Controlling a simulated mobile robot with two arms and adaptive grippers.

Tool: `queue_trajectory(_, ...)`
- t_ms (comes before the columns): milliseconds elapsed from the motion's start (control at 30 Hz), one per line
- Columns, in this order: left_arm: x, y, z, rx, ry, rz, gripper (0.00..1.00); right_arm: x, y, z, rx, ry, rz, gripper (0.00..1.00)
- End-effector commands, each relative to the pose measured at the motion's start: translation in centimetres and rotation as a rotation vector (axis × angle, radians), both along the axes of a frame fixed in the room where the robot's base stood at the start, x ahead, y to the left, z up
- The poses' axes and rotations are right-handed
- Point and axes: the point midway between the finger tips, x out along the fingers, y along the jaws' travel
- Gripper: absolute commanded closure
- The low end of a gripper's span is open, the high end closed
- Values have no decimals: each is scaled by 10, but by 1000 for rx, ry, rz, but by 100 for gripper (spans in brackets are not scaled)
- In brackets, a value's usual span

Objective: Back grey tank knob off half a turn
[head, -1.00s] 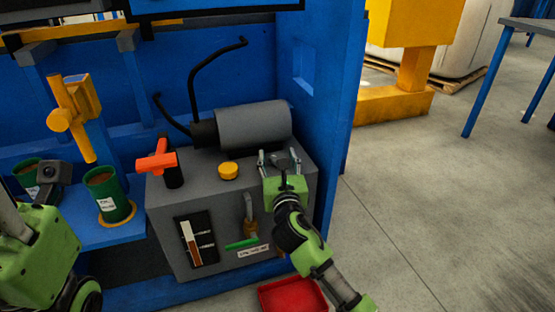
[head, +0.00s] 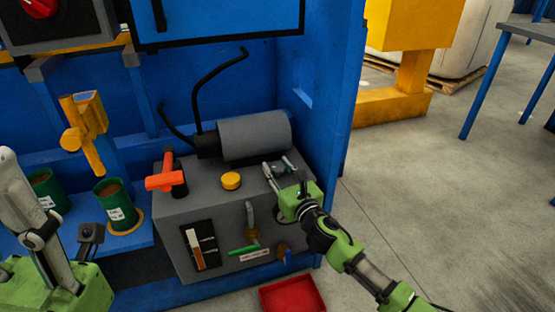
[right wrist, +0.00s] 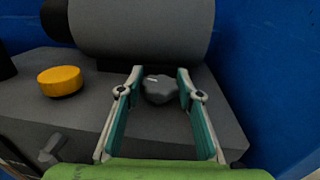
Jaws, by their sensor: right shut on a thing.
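The grey knob (right wrist: 159,89) sits on top of the grey tank (head: 178,215), near its right side. My right gripper (right wrist: 159,88) is shut on the knob, one finger on each side of it, as the right wrist view shows. In the head view my right gripper (head: 278,168) reaches in from the lower right, and its fingers partly hide the knob. A small light mark shows on the knob's top. My left gripper (head: 88,238) is at the lower left, beside the green cans; its fingers are not clear enough to judge.
A yellow cap (head: 231,181) and an orange-handled valve (head: 166,180) stand on the tank left of the knob. A grey cylinder (head: 254,137) lies behind. A blue wall (head: 340,130) is close on the right. A red tray (head: 292,294) lies on the floor in front.

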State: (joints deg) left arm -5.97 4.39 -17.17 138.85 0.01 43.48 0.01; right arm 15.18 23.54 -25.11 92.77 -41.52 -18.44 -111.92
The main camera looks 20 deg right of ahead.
Motion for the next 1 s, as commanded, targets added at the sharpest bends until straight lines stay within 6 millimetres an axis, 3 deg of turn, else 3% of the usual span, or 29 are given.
queue_trajectory(500, -1, 0, -3, -1, 0, -1, 54, 0, -1, -2, 1, 0, 327, 88)
queue_trajectory(1000, 0, -1, 2, 2, -13, 0, 54, 0, 0, -1, 1, 0, 387, 88)
